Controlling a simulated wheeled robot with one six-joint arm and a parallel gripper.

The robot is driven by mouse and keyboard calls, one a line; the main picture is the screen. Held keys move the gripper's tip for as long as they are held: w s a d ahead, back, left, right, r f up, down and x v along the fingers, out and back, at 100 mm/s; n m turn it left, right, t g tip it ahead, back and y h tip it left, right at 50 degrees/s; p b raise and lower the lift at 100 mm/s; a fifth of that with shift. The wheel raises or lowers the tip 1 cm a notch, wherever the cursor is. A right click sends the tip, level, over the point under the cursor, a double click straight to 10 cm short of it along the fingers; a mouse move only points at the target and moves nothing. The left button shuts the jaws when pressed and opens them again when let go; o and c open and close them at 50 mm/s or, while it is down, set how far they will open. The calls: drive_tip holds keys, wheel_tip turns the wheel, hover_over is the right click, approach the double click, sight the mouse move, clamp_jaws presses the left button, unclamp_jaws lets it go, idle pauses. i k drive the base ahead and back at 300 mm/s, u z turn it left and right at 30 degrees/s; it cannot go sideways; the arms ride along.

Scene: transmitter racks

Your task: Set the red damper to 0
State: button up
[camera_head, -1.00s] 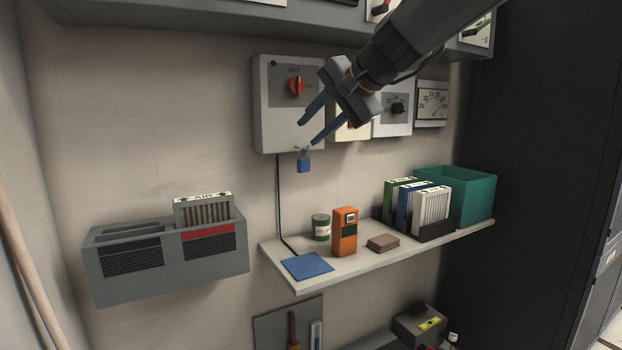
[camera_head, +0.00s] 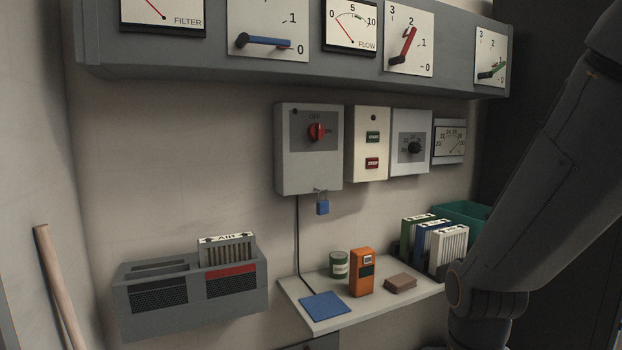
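The red damper (camera_head: 403,46) is a red lever on a white plate (camera_head: 427,30) on the grey overhead duct, right of centre. Its scale reads 3, 2, 1, 0 from upper left round to lower right. The lever slants up and to the right, pointing at about 2. My arm fills the right side of the picture and runs out at its upper right edge. My gripper is out of view.
A blue damper (camera_head: 263,40) points at about 0, and a green damper (camera_head: 492,72) is far right. FILTER (camera_head: 160,12) and FLOW (camera_head: 351,26) gauges share the duct. Below hang a red-knobbed switch box (camera_head: 308,165) and a START/STOP box (camera_head: 368,148). A shelf (camera_head: 350,318) holds several items.

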sight(400, 60)
drive_tip(key=z, duration=0.05)
drive_tip(key=i, duration=0.9)
